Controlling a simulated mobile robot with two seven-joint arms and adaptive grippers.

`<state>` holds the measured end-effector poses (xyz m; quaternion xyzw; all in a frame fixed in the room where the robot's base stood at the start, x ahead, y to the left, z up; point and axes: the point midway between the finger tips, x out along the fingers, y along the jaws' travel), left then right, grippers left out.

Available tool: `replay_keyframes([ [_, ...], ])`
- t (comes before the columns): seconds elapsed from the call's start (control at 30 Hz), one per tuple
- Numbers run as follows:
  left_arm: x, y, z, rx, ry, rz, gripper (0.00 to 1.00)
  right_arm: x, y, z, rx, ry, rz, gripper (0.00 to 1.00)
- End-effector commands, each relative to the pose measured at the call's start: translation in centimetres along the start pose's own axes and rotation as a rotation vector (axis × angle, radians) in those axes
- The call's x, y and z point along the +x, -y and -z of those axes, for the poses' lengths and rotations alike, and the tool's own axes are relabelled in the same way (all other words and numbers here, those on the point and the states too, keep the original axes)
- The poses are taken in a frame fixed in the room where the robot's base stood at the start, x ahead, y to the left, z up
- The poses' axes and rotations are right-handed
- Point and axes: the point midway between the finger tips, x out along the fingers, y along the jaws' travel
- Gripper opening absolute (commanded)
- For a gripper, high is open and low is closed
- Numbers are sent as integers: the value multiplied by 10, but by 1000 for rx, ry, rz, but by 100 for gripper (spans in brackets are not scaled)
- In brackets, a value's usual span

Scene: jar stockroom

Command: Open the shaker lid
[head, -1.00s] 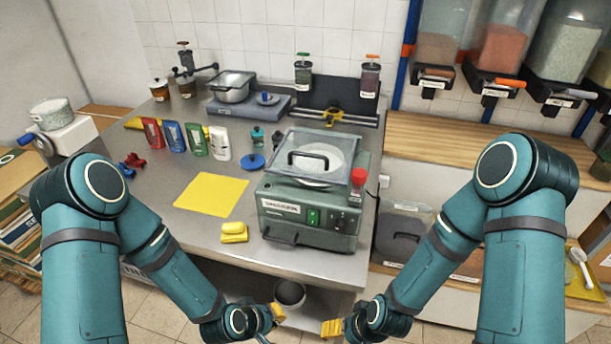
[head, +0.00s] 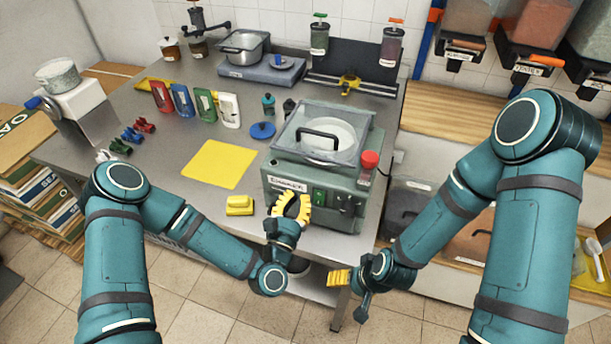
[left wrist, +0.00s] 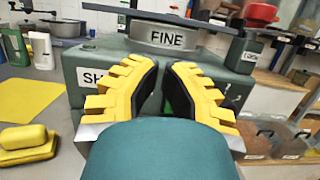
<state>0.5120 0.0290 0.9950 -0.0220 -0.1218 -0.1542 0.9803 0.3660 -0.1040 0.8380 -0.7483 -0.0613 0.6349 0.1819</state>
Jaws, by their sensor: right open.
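The shaker (head: 318,195) is a grey-green box at the table's front right, with a green switch on its front. Its clear, grey-rimmed lid (head: 345,155) lies flat on top, shut, with a black handle (head: 318,140). My left gripper (head: 291,205) is in front of the shaker's front face, below the lid. In the left wrist view its yellow fingers (left wrist: 163,70) are apart with nothing between them, below a ring marked FINE (left wrist: 163,37). I cannot tell whether they touch the shaker. My right gripper (head: 338,277) is open, low beyond the table's front edge.
A blue disc (head: 262,130) and bottles stand behind. Wooden shelving (head: 455,120) is at the right.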

Motion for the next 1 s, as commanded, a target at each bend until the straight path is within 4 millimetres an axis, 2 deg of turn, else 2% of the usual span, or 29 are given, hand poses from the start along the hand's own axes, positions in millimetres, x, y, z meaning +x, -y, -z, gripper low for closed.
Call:
replay_keyframes([
  [0.5,80,1,-1,7,0,3,0,-12,4,1,0,0,3,73],
  [0.7,93,1,0,6,-2,3,0,-13,4,2,0,1,3,73],
  [1.0,94,1,0,5,-3,4,0,-13,4,1,0,1,3,73],
])
